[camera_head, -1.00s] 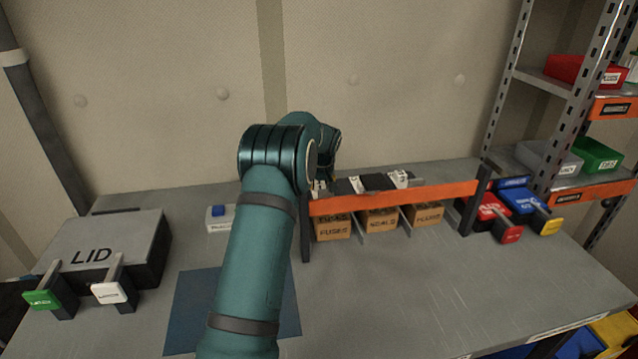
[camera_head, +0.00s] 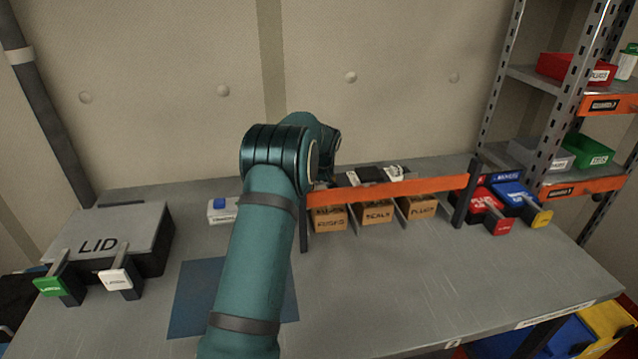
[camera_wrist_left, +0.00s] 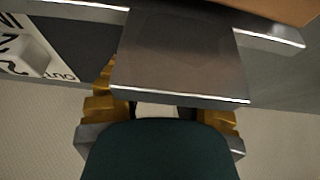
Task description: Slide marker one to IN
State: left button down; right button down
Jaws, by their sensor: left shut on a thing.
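My left arm reaches forward over the table in the head view, and its bent joint hides its gripper there. In the left wrist view my left gripper (camera_wrist_left: 160,112) has yellow-padded fingers shut around a small pale piece, taken as marker one (camera_wrist_left: 155,108). A dark flat plate (camera_wrist_left: 180,55) covers most of that piece and the space above it, so its place between IN and OUT cannot be told. My right gripper is not in view.
A grey LID case (camera_head: 110,235) stands left. Red and blue bins (camera_head: 490,208) stand right. The front table is clear around a blue mat (camera_head: 200,295).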

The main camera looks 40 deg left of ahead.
pick_arm(q)
jog(key=c, duration=0.6)
grip_release()
jog(key=shift+s+d+f, duration=0.1)
jog(key=shift+f, duration=0.1)
jog(key=shift+r, duration=0.1)
jog(key=shift+d+r, duration=0.15)
jog(key=shift+r, duration=0.35)
jog(key=v, duration=1.1)
jog(key=shift+s, duration=0.15)
